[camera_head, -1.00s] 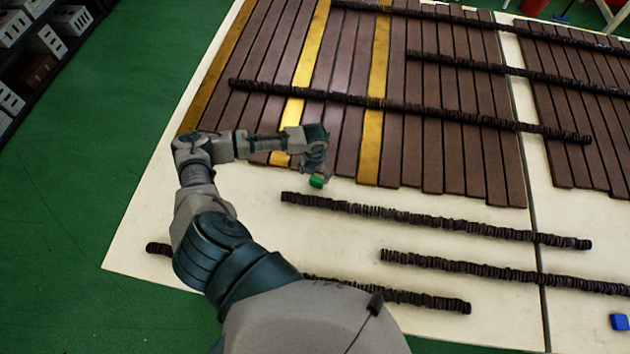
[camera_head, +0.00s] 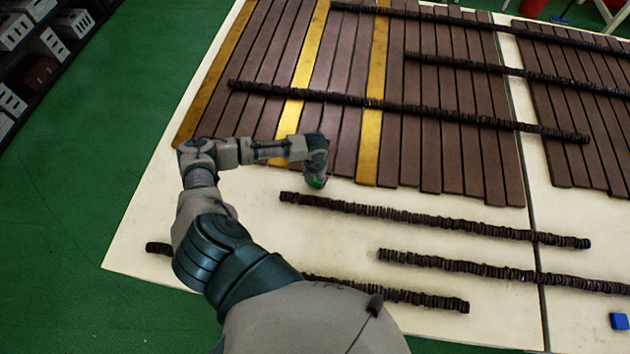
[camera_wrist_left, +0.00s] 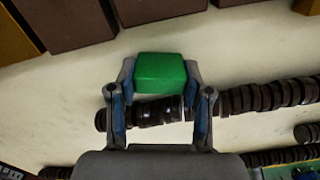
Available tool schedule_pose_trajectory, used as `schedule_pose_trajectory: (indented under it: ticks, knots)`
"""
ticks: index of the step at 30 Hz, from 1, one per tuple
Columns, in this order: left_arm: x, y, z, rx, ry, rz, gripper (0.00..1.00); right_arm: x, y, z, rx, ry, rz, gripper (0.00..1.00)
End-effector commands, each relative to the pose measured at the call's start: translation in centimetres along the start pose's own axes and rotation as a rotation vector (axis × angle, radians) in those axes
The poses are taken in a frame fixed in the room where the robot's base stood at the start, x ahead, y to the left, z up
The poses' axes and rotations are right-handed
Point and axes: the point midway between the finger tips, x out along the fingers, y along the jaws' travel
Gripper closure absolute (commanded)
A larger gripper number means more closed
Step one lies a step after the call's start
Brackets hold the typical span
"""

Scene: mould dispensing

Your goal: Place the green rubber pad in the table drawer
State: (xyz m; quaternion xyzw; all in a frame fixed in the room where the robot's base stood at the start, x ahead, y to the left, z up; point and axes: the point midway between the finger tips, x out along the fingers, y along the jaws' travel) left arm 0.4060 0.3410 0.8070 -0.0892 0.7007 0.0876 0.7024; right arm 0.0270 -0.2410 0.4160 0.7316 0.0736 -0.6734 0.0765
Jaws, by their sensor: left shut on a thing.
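The green rubber pad (camera_wrist_left: 162,72) is a small bright green block between the fingertips of my left gripper (camera_wrist_left: 162,90) in the left wrist view. The gripper is shut on it. In the head view my left gripper (camera_head: 316,178) is near the front edge of the brown planks, and only a little of the green pad (camera_head: 316,183) shows beneath it. The pad appears held above the cream table (camera_head: 250,215). No table drawer can be made out. My right gripper is not in view.
Brown and yellow planks (camera_head: 431,150) cover the far part of the table. Rows of dark discs (camera_head: 420,218) lie across the planks and the nearer tabletop. A blue block (camera_head: 619,321) sits at the lower right. Shelving (camera_head: 45,50) stands at the far left on green floor.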

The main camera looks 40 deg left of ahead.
Motion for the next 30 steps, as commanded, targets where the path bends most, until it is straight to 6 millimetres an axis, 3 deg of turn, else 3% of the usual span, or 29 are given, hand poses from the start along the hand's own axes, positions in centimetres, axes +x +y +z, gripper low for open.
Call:
schedule_pose_trajectory:
  ticks: [5,12,18,25,30]
  knots:
    - [-1.4,0.3,0.0,-0.001,0.000,0.005,0.91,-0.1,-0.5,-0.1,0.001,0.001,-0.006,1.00]
    - [-6.6,0.2,0.0,-0.001,-0.002,0.003,0.91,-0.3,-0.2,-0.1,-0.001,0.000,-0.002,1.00]
    - [-9.5,0.1,0.0,-0.001,0.000,0.003,0.91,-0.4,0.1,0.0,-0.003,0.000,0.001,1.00]
    - [-10.1,-0.2,0.0,-0.023,0.001,0.001,0.91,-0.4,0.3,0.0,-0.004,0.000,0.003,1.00]
    - [-10.6,-1.1,0.3,-0.190,0.004,-0.003,0.91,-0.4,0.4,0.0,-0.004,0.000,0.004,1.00]
